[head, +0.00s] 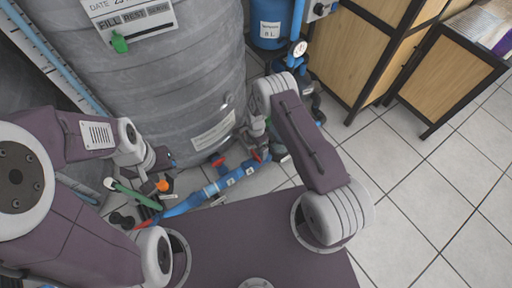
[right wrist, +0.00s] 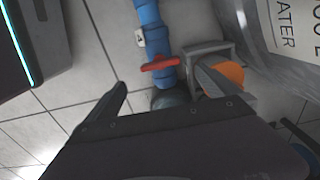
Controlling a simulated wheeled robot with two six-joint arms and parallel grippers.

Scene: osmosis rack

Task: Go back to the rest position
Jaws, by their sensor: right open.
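My right gripper (right wrist: 160,77) is open in the right wrist view. A red valve handle (right wrist: 160,64) on a blue pipe (right wrist: 150,28) shows between its fingers, with no visible grip on it. In the head view the right gripper (head: 262,150) points down beside the grey tank, close to the blue pipe (head: 230,182), and the arm partly hides it. My left gripper (head: 163,160) is at the lower front of the tank, above the floor pipes. Its fingers are too hidden to judge.
The large grey tank (head: 150,70) stands close ahead of both arms. A blue container (head: 270,22) is behind it. Orange (head: 162,185) and green valve parts lie low at the left. Wooden cabinets (head: 375,50) stand at the back right. Tiled floor (head: 420,190) is clear at the right.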

